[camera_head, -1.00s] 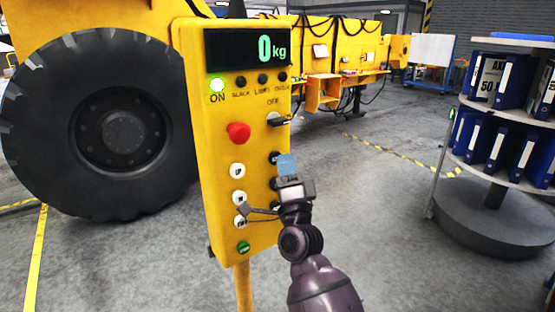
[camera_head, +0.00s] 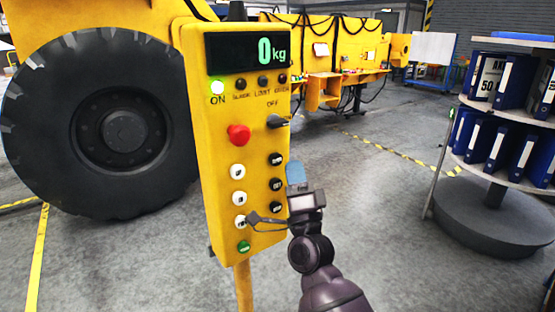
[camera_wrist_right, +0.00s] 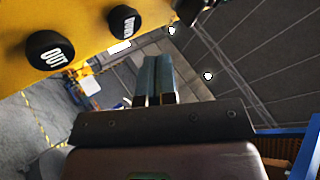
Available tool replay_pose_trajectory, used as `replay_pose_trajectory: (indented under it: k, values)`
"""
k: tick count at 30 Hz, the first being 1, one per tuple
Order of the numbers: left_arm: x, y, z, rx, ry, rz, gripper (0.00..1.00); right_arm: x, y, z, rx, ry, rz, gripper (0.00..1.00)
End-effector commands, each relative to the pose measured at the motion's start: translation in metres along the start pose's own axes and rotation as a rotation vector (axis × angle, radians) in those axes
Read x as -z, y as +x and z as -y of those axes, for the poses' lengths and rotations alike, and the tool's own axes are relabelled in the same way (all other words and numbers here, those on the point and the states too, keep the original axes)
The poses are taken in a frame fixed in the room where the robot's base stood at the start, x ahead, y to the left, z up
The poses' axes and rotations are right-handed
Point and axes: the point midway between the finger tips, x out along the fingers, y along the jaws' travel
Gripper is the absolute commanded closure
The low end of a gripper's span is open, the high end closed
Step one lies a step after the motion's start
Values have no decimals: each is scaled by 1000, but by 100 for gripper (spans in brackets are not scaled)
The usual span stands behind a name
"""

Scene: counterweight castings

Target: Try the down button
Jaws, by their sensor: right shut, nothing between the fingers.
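A yellow control box (camera_head: 217,130) on a post carries a column of white buttons and a column of black ones. In the right wrist view, a round black button lettered DOWN (camera_wrist_right: 124,20) sits near the top, beside one lettered OUT (camera_wrist_right: 50,50). In the head view the black buttons' lettering is too small to read. My right gripper (camera_head: 295,173) is shut and empty, its blue fingers just right of the box's edge, beside the black buttons. The closed fingers (camera_wrist_right: 152,80) appear clear of both buttons in the wrist view. My left gripper is not in view.
A large tyre (camera_head: 100,125) stands left, a binder rack (camera_head: 497,225) right. Open floor lies between.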

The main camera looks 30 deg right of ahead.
Motion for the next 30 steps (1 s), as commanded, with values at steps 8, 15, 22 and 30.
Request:
replay_pose_trajectory:
  k: [8,15,22,30]
  values:
    - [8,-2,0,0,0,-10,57,12,-16,12,0,0,0,100]
    - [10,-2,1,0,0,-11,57,17,-24,18,0,1,0,100]
    - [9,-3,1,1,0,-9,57,18,-24,18,0,1,0,100]
    - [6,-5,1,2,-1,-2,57,18,-24,18,0,0,0,100]
